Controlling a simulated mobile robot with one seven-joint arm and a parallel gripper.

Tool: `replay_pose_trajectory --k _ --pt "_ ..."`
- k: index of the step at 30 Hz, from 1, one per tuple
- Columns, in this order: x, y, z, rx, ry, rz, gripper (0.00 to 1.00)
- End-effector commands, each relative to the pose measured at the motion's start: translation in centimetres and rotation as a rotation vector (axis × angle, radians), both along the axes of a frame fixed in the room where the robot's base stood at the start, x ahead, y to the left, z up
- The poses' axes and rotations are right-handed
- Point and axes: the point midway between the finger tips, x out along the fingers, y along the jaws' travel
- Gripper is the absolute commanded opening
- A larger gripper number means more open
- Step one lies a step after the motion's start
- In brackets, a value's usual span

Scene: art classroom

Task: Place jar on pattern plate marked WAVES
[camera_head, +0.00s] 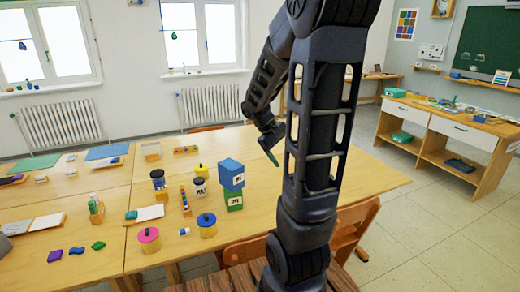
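Several lidded jars stand on the wooden table: a pink-lidded jar (149,239), a blue-lidded jar (206,224), a black-lidded jar (158,181), a white jar with a dark lid (200,187) and a yellow-lidded one (201,171). I cannot tell which jar the task means. No plate marked WAVES can be made out; the small labels are unreadable. My gripper (271,156) is small and partly hidden by my arm. It is over the table, to the right of the boxes and apart from the jars. Whether its fingers are open or shut does not show.
A blue box (231,174) sits on a green box (233,199) beside the jars. A chair (354,226) stands at the table's front right edge. A cup of pencils (96,209) and papers lie left. The table (372,178) is bare at right; my arm hides part.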

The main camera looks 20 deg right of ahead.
Motion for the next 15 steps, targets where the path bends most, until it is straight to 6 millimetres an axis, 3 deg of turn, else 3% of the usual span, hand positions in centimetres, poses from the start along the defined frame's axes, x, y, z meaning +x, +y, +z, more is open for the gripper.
replay_pose_trajectory --k 15 --pt "-6.5 8.3 6.1 0.284 -0.365 -0.094 0.8"
